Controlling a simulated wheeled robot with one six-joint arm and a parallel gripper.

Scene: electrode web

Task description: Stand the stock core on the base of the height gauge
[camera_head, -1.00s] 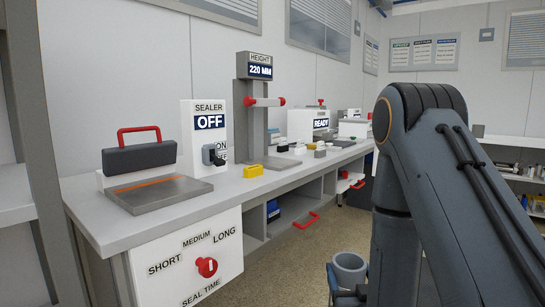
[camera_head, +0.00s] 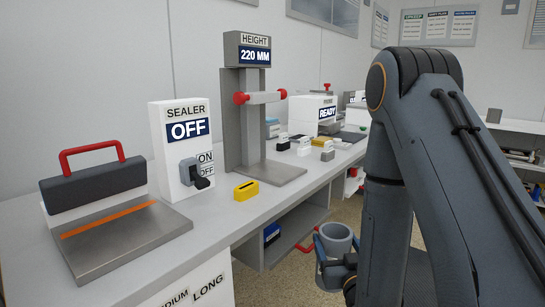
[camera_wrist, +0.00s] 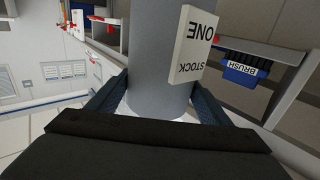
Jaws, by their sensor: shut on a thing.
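The stock core is a grey hollow cylinder (camera_head: 335,240). In the wrist view it shows close up (camera_wrist: 158,60) with a white tag (camera_wrist: 194,45) reading "STOCK ONE". My gripper (camera_head: 338,272) is shut on it, a finger on each side, low at the right of the bench in the head view. The height gauge (camera_head: 248,110) stands on the bench, its display (camera_head: 255,57) reading 220 MM. Its flat grey base plate (camera_head: 270,174) is bare. The core is apart from the gauge.
The sealer box (camera_head: 182,145) reads OFF, left of the gauge. A sealer press with a red handle (camera_head: 95,185) is at the left. A yellow block (camera_head: 246,190) lies before the gauge. Small blocks (camera_head: 304,147) and a READY unit (camera_head: 318,115) stand beyond it.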

